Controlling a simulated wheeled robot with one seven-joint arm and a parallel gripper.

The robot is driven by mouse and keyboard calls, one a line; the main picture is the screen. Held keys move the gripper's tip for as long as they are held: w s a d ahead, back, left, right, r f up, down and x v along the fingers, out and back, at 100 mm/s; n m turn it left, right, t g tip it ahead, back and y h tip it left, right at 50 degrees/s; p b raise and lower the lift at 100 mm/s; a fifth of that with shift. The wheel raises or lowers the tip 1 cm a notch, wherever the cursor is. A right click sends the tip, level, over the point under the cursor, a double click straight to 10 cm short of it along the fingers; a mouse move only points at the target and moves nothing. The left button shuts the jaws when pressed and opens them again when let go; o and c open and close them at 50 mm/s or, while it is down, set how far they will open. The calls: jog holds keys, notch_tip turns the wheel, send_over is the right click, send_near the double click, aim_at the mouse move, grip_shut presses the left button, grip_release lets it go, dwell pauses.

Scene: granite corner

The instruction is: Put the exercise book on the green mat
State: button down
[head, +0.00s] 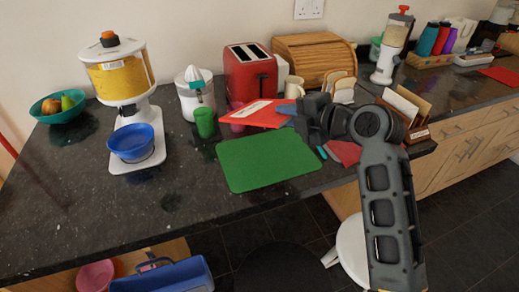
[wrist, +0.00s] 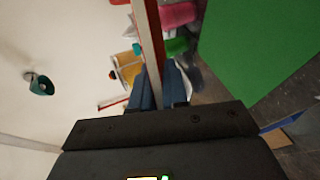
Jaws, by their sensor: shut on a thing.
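The red exercise book (head: 252,114) with a pale label is held roughly flat by my gripper (head: 290,108), near the back edge of the green mat (head: 268,162). In the wrist view the book (wrist: 150,45) shows edge-on, running up from between the blue fingers of my gripper (wrist: 160,88), which are shut on it. The mat also shows in the wrist view (wrist: 255,45), to the right of the book. The visible mat surface is bare. The head view does not show clearly how high the book is above the counter.
A green cup (head: 205,122) stands left of the book, and a red toaster (head: 250,75) stands behind it. A white juicer (head: 195,95) and a dispenser with a blue bowl (head: 131,143) stand farther left. A letter rack (head: 405,108) is at right.

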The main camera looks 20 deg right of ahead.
notch_tip(320, 180, down, 10)
jog(key=b, duration=0.6)
jog(key=shift+r, duration=0.1)
jog(key=c, duration=1.3)
grip_release()
jog(key=shift+s, duration=0.1)
jog(key=p+v, duration=0.1)
jog(key=v, duration=0.7)
